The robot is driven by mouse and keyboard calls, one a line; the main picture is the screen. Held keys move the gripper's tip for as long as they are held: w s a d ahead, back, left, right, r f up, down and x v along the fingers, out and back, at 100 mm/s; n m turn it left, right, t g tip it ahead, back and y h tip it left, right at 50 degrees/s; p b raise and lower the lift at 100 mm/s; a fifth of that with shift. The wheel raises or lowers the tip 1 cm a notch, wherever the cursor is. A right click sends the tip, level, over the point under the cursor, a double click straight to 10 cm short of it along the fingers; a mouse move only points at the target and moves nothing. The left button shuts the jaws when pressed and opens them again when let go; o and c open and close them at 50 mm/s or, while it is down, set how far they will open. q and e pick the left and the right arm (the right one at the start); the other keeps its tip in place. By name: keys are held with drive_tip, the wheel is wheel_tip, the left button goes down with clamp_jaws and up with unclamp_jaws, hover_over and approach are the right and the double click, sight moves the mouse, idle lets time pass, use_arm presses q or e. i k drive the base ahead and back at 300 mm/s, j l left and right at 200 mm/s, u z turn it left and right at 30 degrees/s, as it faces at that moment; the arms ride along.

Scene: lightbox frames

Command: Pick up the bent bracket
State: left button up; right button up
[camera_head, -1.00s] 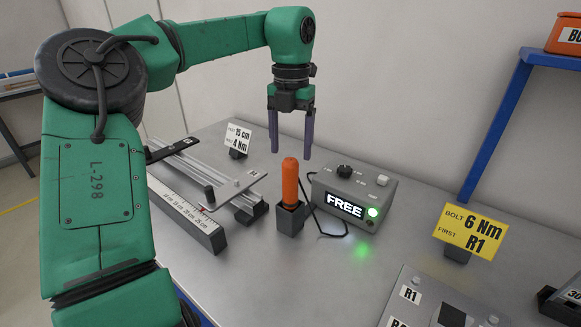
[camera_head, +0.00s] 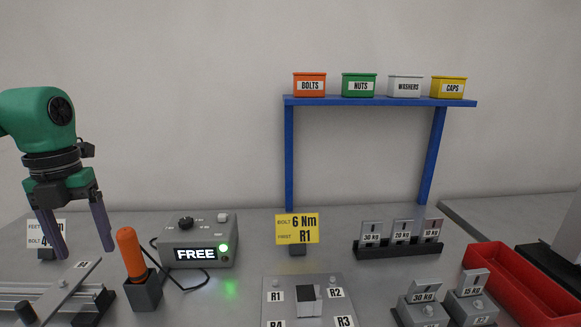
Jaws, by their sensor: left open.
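I cannot make out a thing that is clearly the bent bracket. My right gripper is not in view.
A grey box (camera_head: 200,240) reads FREE with a green light. A measuring rail (camera_head: 100,305) lies lower left. A yellow sign (camera_head: 297,228), a weight rack (camera_head: 400,248), blocks with weight labels (camera_head: 423,315) and a red tray (camera_head: 505,285) stand rightward. A blue shelf (camera_head: 380,101) holds several small bins.

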sight(420, 290)
drive_tip(key=k, duration=1.2)
